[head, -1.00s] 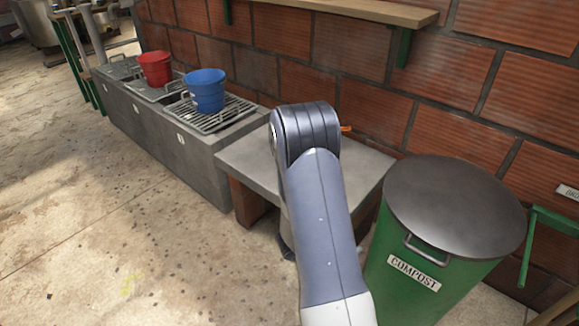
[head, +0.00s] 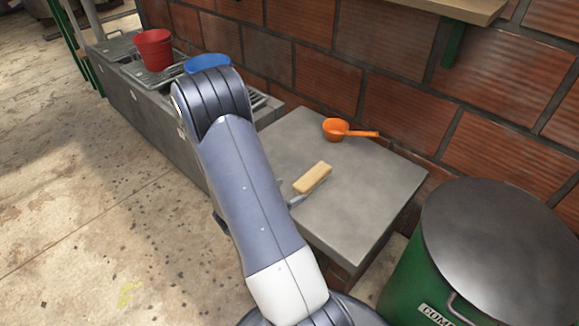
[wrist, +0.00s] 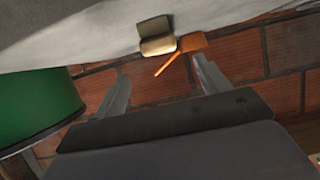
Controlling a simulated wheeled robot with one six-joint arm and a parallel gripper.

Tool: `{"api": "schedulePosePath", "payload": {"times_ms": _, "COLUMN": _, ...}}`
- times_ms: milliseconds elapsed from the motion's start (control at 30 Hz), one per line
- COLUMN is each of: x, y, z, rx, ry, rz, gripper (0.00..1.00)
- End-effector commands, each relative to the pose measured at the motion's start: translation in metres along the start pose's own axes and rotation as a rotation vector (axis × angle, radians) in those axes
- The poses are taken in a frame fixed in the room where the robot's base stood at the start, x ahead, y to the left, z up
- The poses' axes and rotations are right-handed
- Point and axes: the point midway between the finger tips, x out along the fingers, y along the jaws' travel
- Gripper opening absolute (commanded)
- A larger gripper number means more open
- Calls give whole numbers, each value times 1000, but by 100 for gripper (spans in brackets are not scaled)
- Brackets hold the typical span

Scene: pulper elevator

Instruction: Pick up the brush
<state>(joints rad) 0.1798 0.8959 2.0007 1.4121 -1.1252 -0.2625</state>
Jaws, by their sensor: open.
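The brush (head: 312,178) lies on the grey bench top, its pale wooden block facing up. In the wrist view, which is turned over, the brush (wrist: 158,45) shows as a tan block with a darker part, ahead of the fingers. My gripper (wrist: 160,68) is open, with its two fingers apart and nothing between them. The brush is beyond the fingertips, apart from them as far as I can see. In the head view my arm hides most of the gripper; a small grey piece shows close beside the brush.
An orange scoop (head: 336,129) lies on the bench (head: 375,190) behind the brush, near the brick wall. A green compost bin (head: 405,290) with a dark lid stands right. A red bucket (head: 153,50) and a partly hidden blue bucket (head: 207,62) stand left.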

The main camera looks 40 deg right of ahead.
Motion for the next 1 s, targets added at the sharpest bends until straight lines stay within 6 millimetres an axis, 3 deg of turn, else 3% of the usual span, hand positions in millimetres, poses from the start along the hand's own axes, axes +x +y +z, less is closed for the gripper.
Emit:
{"api": "schedulePosePath", "payload": {"times_ms": 300, "x": 42, "y": 1, "z": 2, "rx": 3, "ry": 1, "rz": 5, "gripper": 71}}
{"api": "schedulePosePath", "payload": {"times_ms": 567, "x": 60, "y": 0, "z": 1, "rx": 1, "ry": 1, "rz": 2, "gripper": 71}}
{"api": "schedulePosePath", "payload": {"times_ms": 833, "x": 99, "y": 0, "z": 3, "rx": 3, "ry": 2, "rz": 4, "gripper": 71}}
{"api": "schedulePosePath", "payload": {"times_ms": 1000, "x": 108, "y": -1, "z": 1, "rx": 1, "ry": 1, "rz": 1, "gripper": 71}}
